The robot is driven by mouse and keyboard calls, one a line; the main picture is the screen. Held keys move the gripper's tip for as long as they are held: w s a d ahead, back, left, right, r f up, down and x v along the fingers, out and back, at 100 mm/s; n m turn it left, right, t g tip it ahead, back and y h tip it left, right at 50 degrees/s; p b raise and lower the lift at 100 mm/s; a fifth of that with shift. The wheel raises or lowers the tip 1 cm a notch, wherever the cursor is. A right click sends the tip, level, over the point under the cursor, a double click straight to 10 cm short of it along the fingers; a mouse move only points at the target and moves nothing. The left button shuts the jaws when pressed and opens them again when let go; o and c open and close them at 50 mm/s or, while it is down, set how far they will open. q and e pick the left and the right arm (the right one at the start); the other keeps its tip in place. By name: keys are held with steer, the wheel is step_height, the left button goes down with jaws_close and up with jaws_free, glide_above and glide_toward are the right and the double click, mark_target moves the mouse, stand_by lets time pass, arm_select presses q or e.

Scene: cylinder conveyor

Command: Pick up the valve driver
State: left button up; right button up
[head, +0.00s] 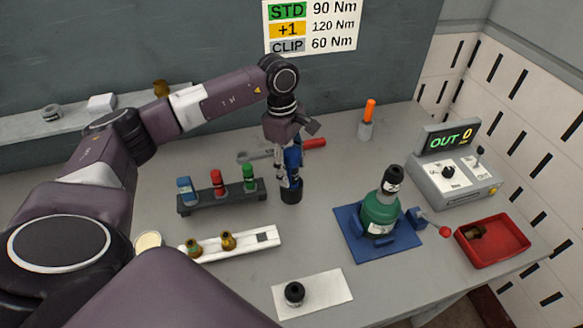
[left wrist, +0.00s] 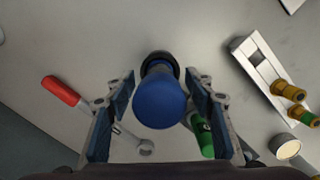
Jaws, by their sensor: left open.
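A blue upright tool with a black base, which I take to be the valve driver (head: 292,158), stands on the grey table, partly hidden by my left gripper (head: 289,181). In the left wrist view the valve driver (left wrist: 160,100) shows from above as a rounded blue body over a dark ring. My left gripper (left wrist: 160,78) is open, pointing down, with one finger on each side of the blue body. A gap shows at both sides; contact cannot be made out. My right gripper is not in view.
A dark rack (head: 222,200) with blue, red and green bits stands left of the tool. A red-handled wrench (head: 313,143) lies behind it. A white tray (head: 255,241) with brass fittings, a green cylinder on a blue mat (head: 352,232) and a red bin (head: 515,235) stand nearby.

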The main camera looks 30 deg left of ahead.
arm_select(q)
steer(key=shift+f, duration=0.7)
jaws_close()
steer(key=shift+r, duration=0.15)
